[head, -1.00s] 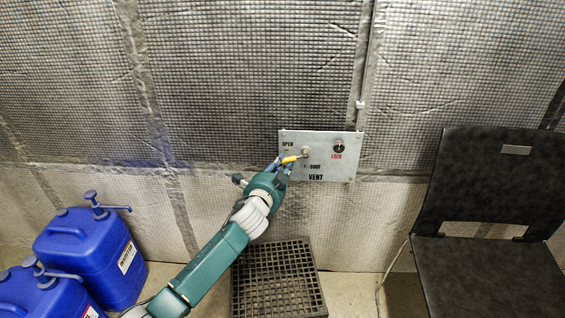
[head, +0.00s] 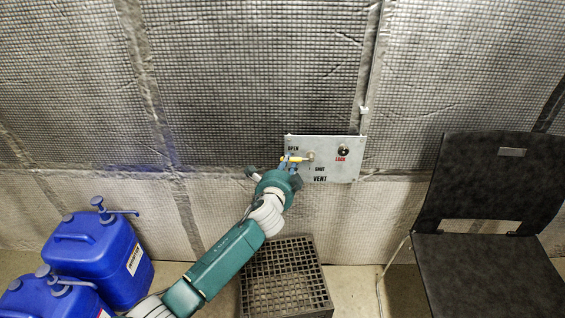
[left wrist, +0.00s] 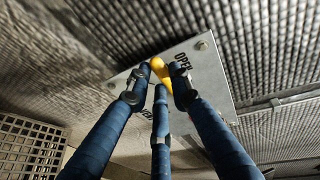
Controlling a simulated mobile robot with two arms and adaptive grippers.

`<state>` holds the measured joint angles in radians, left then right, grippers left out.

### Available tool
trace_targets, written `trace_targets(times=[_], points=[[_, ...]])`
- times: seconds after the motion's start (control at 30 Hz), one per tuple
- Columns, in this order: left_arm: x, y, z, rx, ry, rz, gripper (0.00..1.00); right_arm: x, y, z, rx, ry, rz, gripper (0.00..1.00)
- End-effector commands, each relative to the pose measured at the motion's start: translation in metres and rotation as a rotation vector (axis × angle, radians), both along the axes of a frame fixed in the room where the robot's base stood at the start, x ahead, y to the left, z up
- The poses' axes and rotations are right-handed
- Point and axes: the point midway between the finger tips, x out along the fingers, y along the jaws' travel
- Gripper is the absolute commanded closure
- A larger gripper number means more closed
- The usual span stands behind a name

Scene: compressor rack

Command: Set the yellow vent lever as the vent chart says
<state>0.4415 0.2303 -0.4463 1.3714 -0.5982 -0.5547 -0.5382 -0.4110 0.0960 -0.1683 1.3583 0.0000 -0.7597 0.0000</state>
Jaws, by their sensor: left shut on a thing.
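The yellow vent lever (head: 296,159) is on the grey vent panel (head: 335,172) on the padded wall. It points left from its pivot, about level, towards the OPEN mark; the SHUT mark is lower, below the pivot. My left gripper (head: 288,164) is shut on the lever near its outer end. In the left wrist view the yellow lever (left wrist: 160,70) shows between the blue fingers, beside the word OPEN. No vent chart shows. My right gripper is not in view.
Blue jerrycans (head: 95,255) with pump tops stand at the lower left. A black crate (head: 285,278) stands on the floor below the panel. A dark chair (head: 480,220) stands at the right. The wall around the panel is clear.

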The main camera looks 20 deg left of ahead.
Motion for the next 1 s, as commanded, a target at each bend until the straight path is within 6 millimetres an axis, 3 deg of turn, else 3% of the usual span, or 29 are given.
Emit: trace_targets(times=[0.5, 0.53, 0.63, 1.0], points=[[0.0000, -0.0027, 0.0005, 0.014, 0.003, 0.000, 1.00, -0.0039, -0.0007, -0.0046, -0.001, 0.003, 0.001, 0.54], [0.0000, -0.0027, 0.0005, 0.014, 0.003, 0.000, 0.78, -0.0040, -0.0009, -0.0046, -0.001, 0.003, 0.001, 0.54], [0.0000, -0.0027, 0.0006, 0.013, 0.003, 0.000, 0.60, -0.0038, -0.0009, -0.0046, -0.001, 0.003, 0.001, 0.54], [-0.0041, -0.0031, 0.0011, 0.011, 0.003, 0.001, 0.60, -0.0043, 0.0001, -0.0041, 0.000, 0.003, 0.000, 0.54]])
